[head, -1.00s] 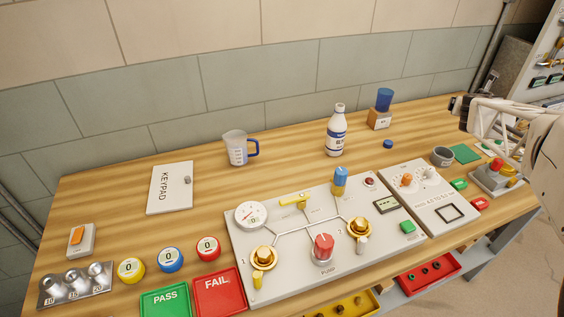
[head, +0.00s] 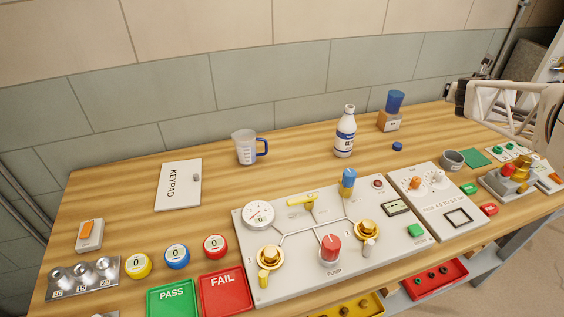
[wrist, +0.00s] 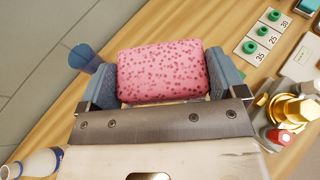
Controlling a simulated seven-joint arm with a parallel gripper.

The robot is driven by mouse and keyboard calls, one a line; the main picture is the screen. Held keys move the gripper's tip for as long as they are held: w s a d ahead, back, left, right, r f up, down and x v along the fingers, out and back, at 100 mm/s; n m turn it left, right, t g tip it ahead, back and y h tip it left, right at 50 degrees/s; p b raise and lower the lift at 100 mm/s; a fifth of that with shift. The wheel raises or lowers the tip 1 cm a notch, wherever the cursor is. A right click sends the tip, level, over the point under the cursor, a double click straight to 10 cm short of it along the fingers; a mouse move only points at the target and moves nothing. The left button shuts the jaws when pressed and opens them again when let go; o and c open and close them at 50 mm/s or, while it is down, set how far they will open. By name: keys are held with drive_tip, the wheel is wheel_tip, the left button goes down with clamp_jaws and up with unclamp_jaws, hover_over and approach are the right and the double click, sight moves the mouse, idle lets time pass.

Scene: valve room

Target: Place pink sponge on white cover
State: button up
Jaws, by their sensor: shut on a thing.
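The pink sponge (wrist: 160,70), speckled with darker red, is in the wrist view. My gripper (wrist: 162,78) is shut on it, one blue-grey finger pad pressing each side. The sponge does not show in the head view, where only part of my arm is seen at the upper right. The white cover (head: 175,190), a flat plate marked KEYPAD with a small grey knob, lies on the left half of the wooden bench. Its top is bare, and my gripper is far to its right.
A measuring jug (head: 245,147) stands right of the cover, and a white bottle (head: 345,132) stands further right. A valve panel (head: 290,268) fills the front middle. A blue cup on a wooden block (head: 391,118) stands at the back right. Bare bench surrounds the cover.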

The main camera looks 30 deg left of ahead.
drive_tip(key=a+r, duration=0.4)
drive_tip(key=a, duration=0.3)
drive_tip(key=s+a+f+n+y, duration=0.1)
drive_tip(key=s+a+f, duration=0.3)
drive_tip(key=a, duration=0.8)
drive_tip(key=s+a+f, duration=0.1)
drive_tip(key=s+a, duration=0.5)
drive_tip(key=a, duration=0.7)
drive_tip(key=s+a+f+n+y, duration=0.1)
drive_tip(key=s+a+f, duration=0.3)
drive_tip(key=a, duration=0.8)
drive_tip(key=s+a+f+y, duration=0.1)
drive_tip(key=s+a+f, duration=0.1)
drive_tip(key=s+a, duration=0.6)
drive_tip(key=s+a+f+n+y, duration=0.1)
drive_tip(key=s+a, duration=0.8)
drive_tip(key=s, duration=1)
drive_tip(key=s+a+f+n+g+y, duration=0.1)
drive_tip(key=s+a+f, duration=0.2)
drive_tip(key=s+a, duration=0.5)
drive_tip(key=s, duration=0.5)
drive_tip(key=shift+s+a+f, duration=0.2)
drive_tip(key=shift+a+f, duration=0.1)
drive_tip(key=shift+f, duration=0.05)
hover_over(168, 194)
drive_tip(key=shift+f, duration=2.4)
